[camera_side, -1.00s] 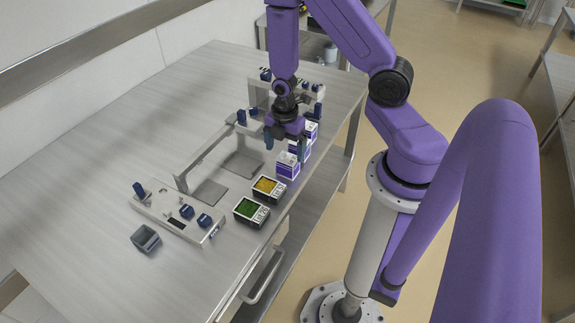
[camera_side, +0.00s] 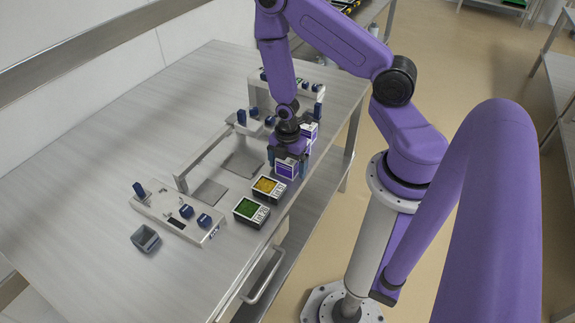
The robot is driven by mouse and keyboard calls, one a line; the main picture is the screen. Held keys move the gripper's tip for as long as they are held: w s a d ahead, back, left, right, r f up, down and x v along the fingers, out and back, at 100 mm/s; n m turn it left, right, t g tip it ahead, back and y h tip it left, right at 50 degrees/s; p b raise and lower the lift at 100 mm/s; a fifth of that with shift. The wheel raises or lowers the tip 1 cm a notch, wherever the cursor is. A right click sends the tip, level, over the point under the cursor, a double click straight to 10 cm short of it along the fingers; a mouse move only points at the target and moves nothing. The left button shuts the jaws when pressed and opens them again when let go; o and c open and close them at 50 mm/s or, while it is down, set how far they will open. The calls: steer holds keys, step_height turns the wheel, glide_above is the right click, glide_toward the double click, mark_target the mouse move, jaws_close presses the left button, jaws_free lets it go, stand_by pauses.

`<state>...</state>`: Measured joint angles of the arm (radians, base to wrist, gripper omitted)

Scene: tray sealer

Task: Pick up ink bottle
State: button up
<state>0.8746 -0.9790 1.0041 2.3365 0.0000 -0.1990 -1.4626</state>
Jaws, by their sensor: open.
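A small white and purple box-shaped item (camera_side: 286,169) stands near the right edge of the table. I cannot tell whether it is the ink bottle; no plainer bottle shows. My gripper (camera_side: 287,164) points down over this item, with one dark finger on its left and one on its right. The jaws are open, and I cannot tell whether the fingers touch it. Another white and purple item (camera_side: 309,131) shows behind my gripper, and the space between them is partly hidden by it.
Just in front are a tray with yellow contents (camera_side: 268,188) and a tray with green contents (camera_side: 251,211). A metal frame with blue knobs (camera_side: 178,213) stands to the left. The table's left side is clear.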

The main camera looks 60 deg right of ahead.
steer(key=c, duration=1.1)
steer(key=shift+r, duration=0.15)
